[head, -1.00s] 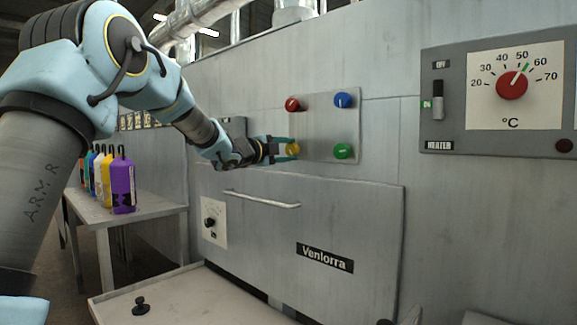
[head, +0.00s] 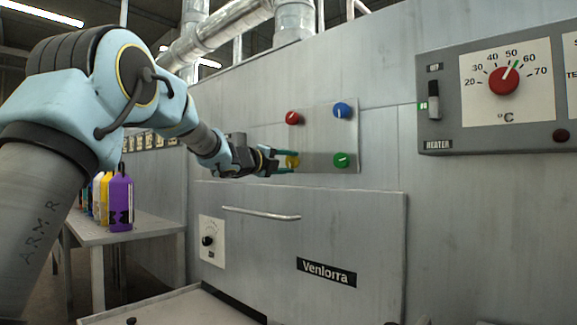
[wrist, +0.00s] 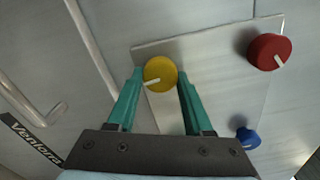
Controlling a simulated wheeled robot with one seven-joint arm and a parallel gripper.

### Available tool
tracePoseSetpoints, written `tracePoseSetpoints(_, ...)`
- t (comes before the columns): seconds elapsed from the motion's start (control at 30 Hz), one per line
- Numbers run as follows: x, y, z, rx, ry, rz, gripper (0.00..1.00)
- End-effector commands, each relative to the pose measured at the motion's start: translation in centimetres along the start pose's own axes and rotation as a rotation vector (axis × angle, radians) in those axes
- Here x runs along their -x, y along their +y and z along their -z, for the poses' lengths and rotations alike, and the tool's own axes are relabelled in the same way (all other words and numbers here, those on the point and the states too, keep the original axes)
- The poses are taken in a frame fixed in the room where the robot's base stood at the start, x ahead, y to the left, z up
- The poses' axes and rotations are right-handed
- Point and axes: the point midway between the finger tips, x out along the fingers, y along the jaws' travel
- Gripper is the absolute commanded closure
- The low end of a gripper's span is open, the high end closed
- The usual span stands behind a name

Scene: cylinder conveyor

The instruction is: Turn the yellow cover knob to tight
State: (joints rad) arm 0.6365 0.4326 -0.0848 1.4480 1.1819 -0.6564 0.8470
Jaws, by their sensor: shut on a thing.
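The yellow knob (head: 292,161) is at the lower left of a metal panel with several coloured knobs. In the wrist view the yellow knob (wrist: 160,70) sits between the two green fingers, its white pointer mark aimed to the picture's lower left. My gripper (head: 285,162) is shut on the knob, one finger on each side; it also fills the lower part of the wrist view (wrist: 161,78). In the head view the fingers hide part of the knob, and its mark is not readable. No "tight" label can be made out.
A red knob (head: 292,118) is above the yellow one, a blue knob (head: 342,110) at upper right and a green knob (head: 341,160) to the right. Below is a door with a long handle (head: 261,213). A heater panel (head: 437,147) is at the right, bottles (head: 121,200) at the left.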

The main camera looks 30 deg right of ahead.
Motion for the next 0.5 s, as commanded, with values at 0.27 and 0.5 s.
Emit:
tracePoseSetpoints(0.27,-0.02,0.07,0.05,0.0,0.001,-0.001,1.0)
tracePoseSetpoints(0.5,-0.02,0.05,0.04,0.001,0.001,-0.001,0.26)
